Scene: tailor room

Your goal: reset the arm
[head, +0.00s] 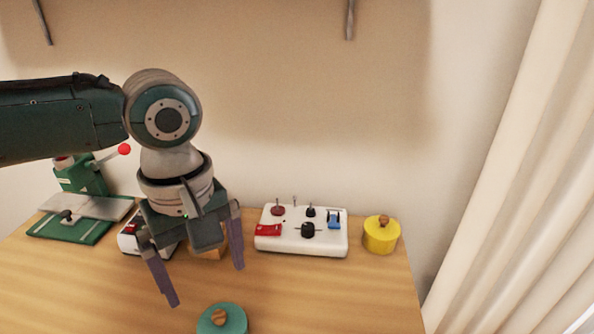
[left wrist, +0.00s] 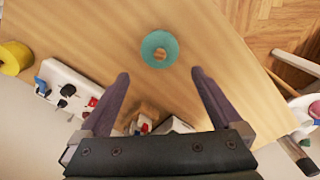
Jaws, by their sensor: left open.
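My left arm comes in from the left in the head view. My left gripper (head: 205,284) hangs over the wooden table with its two purple-grey fingers spread and nothing between them. In the left wrist view the same open gripper (left wrist: 163,76) frames bare table and a small wooden item (left wrist: 146,113) partly hidden near its base. A teal round lidded container (head: 222,319) with a wooden knob stands near the bottom edge of the head view. It also shows in the left wrist view (left wrist: 159,48), beyond the fingertips. My right gripper is in neither view.
A white switch box (head: 301,244) and a yellow lidded container (head: 381,235) stand at the back right of the table (head: 340,295). A green machine with a red-knobbed lever (head: 80,178) is at the left. A cream curtain (head: 510,190) hangs right. The table's front right is clear.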

